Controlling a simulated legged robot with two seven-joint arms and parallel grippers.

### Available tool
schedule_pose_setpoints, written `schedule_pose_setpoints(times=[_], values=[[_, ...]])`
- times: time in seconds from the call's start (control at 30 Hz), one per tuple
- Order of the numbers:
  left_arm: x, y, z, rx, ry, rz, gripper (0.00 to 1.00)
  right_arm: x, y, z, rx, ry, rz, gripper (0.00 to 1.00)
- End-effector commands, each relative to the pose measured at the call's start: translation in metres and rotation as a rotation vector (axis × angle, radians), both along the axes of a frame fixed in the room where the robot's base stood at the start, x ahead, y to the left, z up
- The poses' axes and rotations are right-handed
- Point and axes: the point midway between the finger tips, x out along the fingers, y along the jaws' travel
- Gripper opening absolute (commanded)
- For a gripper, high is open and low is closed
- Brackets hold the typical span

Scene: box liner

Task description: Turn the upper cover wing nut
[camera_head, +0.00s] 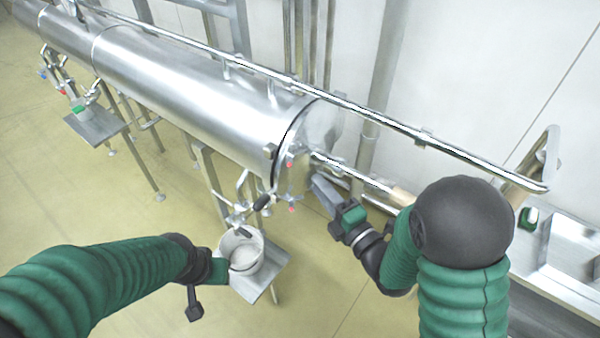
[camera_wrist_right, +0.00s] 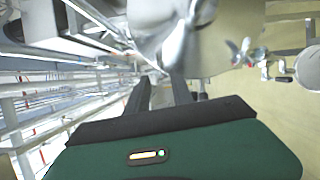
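A long steel cylinder (camera_head: 190,85) ends in a round cover (camera_head: 318,128) with a dark rim seam. Small fittings with red tips sit along the cover edge; the upper one (camera_head: 290,164) may be the upper wing nut, but it is too small to be sure. In the right wrist view the cover (camera_wrist_right: 165,18) is just beyond my fingers. My right gripper (camera_head: 322,190) is in front of the cover and below its rod; it also shows in the wrist view (camera_wrist_right: 160,85), with fingers apart and nothing between them. My left gripper (camera_head: 194,302) hangs low beside a bucket; its fingers are unclear.
A white bucket (camera_head: 256,258) stands on a small steel shelf (camera_head: 262,284) below the cover. A long rail (camera_head: 400,127) runs above the cylinder. Steel benches (camera_head: 575,245) are at right. The yellow floor in front is open.

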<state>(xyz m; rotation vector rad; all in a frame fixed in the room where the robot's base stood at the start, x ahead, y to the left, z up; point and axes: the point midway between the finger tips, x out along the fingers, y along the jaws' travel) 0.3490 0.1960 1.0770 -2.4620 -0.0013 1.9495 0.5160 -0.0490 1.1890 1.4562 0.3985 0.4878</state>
Motion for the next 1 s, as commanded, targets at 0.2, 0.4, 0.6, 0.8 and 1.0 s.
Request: schedule_pose_setpoints(times=[0.2,0.4,0.6,0.8,1.0], values=[[0.001,0.000,0.023,0.000,-0.002,0.000,0.36,0.044,0.029,0.009,-0.001,0.000,0.002,0.28],[0.001,0.000,0.032,0.000,-0.002,0.000,0.36,0.071,0.047,0.008,0.000,0.000,0.001,0.28],[0.001,0.000,0.032,0.000,-0.002,0.000,0.36,0.077,0.051,0.007,0.001,-0.001,0.000,0.28],[0.001,0.000,0.032,0.000,-0.002,0.000,0.36,0.077,0.050,0.006,0.001,-0.001,0.000,0.20],[0.001,0.000,0.032,0.000,-0.002,0.000,0.36,0.077,0.051,0.006,0.000,0.001,-0.001,0.00]])
